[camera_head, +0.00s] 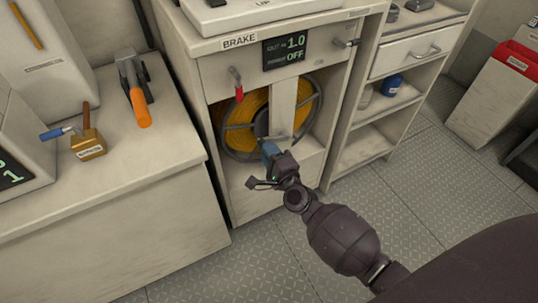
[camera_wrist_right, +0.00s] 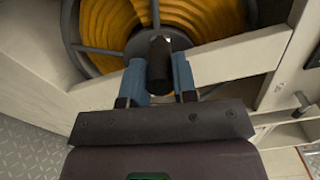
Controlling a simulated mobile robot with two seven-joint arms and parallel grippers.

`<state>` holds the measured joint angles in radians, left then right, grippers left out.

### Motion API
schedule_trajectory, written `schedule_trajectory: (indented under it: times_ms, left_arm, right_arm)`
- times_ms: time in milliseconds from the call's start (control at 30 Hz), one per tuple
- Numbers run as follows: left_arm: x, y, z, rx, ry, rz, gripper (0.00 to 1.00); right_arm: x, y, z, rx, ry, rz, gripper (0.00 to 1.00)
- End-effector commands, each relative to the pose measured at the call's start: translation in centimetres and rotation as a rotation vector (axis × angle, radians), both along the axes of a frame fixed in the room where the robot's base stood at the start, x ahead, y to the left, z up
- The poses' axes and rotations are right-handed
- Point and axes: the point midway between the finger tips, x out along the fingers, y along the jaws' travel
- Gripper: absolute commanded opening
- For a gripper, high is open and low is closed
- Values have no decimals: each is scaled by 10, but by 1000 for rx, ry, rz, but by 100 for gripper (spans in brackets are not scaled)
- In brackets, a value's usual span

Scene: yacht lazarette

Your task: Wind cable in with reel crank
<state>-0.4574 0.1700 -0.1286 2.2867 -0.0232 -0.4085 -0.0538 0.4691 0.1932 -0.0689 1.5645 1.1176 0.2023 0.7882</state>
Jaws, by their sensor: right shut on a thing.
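The cable reel (camera_head: 236,128) sits inside the open front of a cream cabinet, with thick yellow cable (camera_head: 250,104) wound on it. It also shows in the right wrist view, with its grey spokes and rim (camera_wrist_right: 72,25). My right gripper (camera_head: 270,150) is at the lower front of the reel. In the right wrist view its blue fingers close from both sides on the dark crank handle (camera_wrist_right: 159,62). Most of the crank arm is hidden behind the gripper. My left gripper is not in view.
A red-handled brake lever (camera_head: 238,87) hangs beneath the BRAKE label, beside a display (camera_head: 284,51) reading 1.0 and OFF. A bench (camera_head: 150,165) at left holds an orange-handled tool (camera_head: 138,103) and a brass block (camera_head: 88,144). Open shelves stand right; the metal floor (camera_head: 400,200) is clear there.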

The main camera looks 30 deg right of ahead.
Motion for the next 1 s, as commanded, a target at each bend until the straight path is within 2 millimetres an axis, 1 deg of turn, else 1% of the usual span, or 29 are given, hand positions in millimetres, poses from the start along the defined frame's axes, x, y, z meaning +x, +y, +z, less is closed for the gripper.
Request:
schedule_trajectory:
  times_ms: [33,500,533,667,1000]
  left_arm:
    - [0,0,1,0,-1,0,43]
    - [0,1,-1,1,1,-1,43]
    - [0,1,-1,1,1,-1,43]
    - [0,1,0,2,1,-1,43]
    - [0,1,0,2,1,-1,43]
  right_arm:
    - [1,0,4,7,-6,0,0]
    - [1,-1,4,16,-5,-2,0]
    - [1,-1,4,16,-5,-2,31]
    - [1,-1,4,16,-4,-2,51]
    - [0,-1,2,15,-1,-1,52]
